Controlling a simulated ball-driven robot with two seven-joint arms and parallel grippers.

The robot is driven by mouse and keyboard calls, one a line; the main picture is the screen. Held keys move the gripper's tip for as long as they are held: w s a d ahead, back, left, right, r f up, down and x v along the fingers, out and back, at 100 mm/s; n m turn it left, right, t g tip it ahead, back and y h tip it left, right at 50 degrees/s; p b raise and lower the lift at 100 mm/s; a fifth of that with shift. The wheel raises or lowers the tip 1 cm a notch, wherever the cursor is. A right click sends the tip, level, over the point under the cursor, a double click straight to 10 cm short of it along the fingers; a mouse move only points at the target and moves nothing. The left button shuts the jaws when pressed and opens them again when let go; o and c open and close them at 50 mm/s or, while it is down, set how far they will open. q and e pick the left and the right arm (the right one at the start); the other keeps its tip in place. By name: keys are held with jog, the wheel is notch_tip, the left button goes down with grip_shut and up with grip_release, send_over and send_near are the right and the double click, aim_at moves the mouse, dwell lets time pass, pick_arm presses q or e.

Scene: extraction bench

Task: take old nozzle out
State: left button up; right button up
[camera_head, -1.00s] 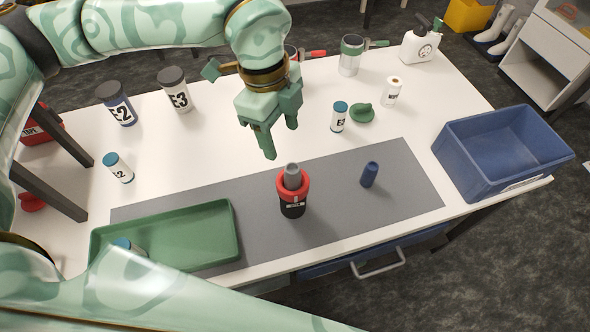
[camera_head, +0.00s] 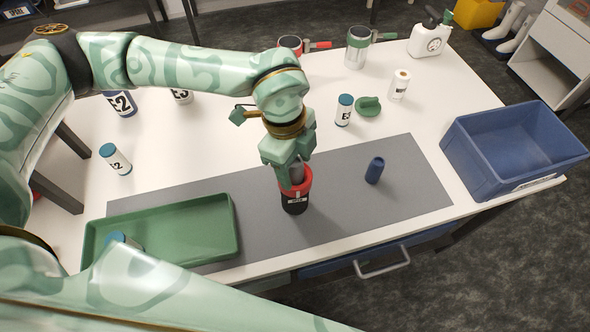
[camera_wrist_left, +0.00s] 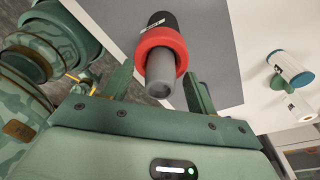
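The grey nozzle (camera_head: 296,174) stands in a black holder (camera_head: 294,205) with a red collar (camera_head: 305,184), upright on the grey mat. In the left wrist view the grey nozzle (camera_wrist_left: 160,80) sticks out of the red collar (camera_wrist_left: 161,41) toward my left gripper (camera_wrist_left: 159,88). The fingers are apart, one on each side of the nozzle, with visible gaps. In the head view my left gripper (camera_head: 291,180) is over the holder and hides part of the nozzle. A dark blue cylinder (camera_head: 375,170) stands on the mat to the right. My right gripper does not show.
A green tray (camera_head: 222,225) with a blue-capped bottle lies at the left of the mat (camera_head: 415,175). A blue bin (camera_head: 505,150) stands at the right. Labelled jars, a small bottle (camera_head: 344,110) and a green piece (camera_head: 368,106) stand behind. The mat's right part is mostly clear.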

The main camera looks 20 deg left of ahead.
pick_arm(q)
jog(key=c, duration=1)
jog(key=shift+r, duration=0.15)
